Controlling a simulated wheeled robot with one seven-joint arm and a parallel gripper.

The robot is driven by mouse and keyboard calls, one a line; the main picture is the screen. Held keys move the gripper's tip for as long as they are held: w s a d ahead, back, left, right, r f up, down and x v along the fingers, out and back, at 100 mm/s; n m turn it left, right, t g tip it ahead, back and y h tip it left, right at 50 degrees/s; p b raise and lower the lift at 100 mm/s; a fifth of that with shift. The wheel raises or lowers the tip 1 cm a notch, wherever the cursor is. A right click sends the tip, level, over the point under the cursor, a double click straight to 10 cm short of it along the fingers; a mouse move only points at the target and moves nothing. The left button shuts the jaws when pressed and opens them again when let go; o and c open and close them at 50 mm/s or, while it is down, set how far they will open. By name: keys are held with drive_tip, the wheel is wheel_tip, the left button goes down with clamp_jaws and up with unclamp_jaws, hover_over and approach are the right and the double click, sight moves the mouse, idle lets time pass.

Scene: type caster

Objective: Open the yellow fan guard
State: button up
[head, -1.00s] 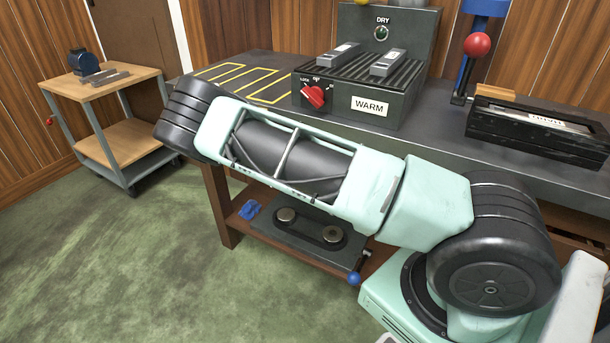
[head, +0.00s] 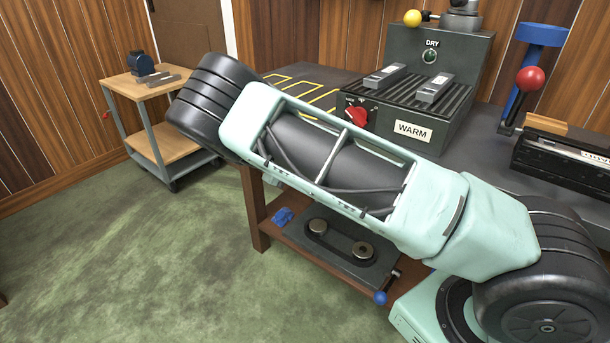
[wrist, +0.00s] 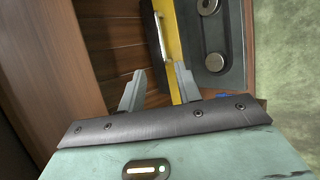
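A yellow panel (wrist: 172,62), which looks like the fan guard, shows edge-on in the wrist view, running down from the top edge. In the head view my arm covers much of the bench front, and neither guard nor gripper shows.
A dark unit with two round pulleys (head: 342,252) sits on the bench's lower shelf, beside a blue cloth-like item (head: 283,215). The bench top holds a WARM heater (head: 408,112) with a red knob. A wooden cart (head: 150,85) stands at left. Green floor in front is clear.

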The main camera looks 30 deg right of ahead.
drive_tip(key=shift+s+f, duration=0.1)
drive_tip(key=shift+f, duration=0.15)
clamp_jaws()
drive_tip(key=a+f+n+t+h+b, duration=0.2)
drive_tip(key=a+f+n+t+h, duration=0.2)
drive_tip(key=f+n, duration=1)
drive_tip(key=w+d+r+n+b, duration=0.2)
drive_tip(key=d+n, duration=0.1)
drive_tip(key=d, duration=0.9)
drive_tip(key=shift+w+d+t, duration=0.3)
drive_tip(key=shift+w, duration=0.05)
